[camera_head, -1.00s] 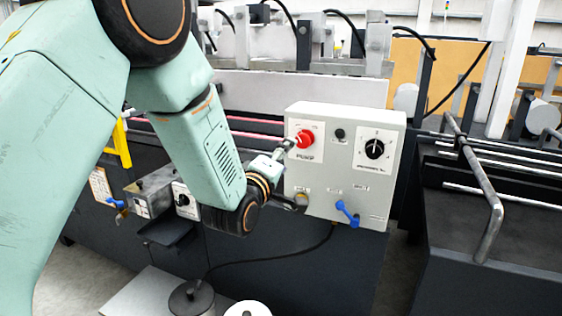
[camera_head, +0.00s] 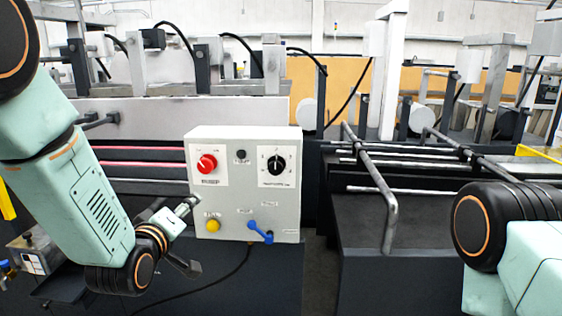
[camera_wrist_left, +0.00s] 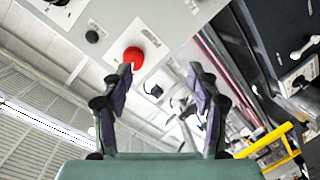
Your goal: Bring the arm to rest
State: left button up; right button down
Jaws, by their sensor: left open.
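My left gripper (camera_head: 192,236) is open and empty, just left of the control box. In the left wrist view its two fingers (camera_wrist_left: 160,72) stand apart, with the red knob (camera_wrist_left: 133,58) beyond them near the left fingertip. The grey control box (camera_head: 245,228) carries the red knob (camera_head: 207,163), a black rotary switch (camera_head: 275,165), a yellow button (camera_head: 212,226) and a blue lever (camera_head: 260,231). The gripper appears clear of the knob. At the right edge, part of my right arm (camera_head: 484,226) shows; its gripper is out of view.
Dark machine bodies with rails stand behind and to the right of the box; a bent metal bar (camera_head: 385,200) rises at the right. A black cable (camera_head: 235,268) hangs below the box. A smaller box with a switch (camera_head: 33,263) is at lower left.

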pick_arm(q)
jog(key=s+f+m+g+b, duration=0.2)
jog(key=s+f+m+g, duration=0.15)
jog(key=s+f, duration=0.65)
jog(key=s+f+m+g+b, duration=0.1)
jog(key=s+f+m+g, duration=0.4)
jog(key=f, duration=0.9)
jog(key=s+f+g+b, duration=0.2)
jog(key=s+f, duration=0.6)
jog(key=s, duration=0.6)
jog(key=s+f+g+b, duration=0.3)
jog(key=s+f+g, duration=0.2)
jog(key=s+f, duration=0.4)
jog(key=s, duration=0.5)
jog(key=shift+f+y, duration=0.25)
jog(key=shift+y, duration=0.05)
jog(key=shift+w, duration=0.1)
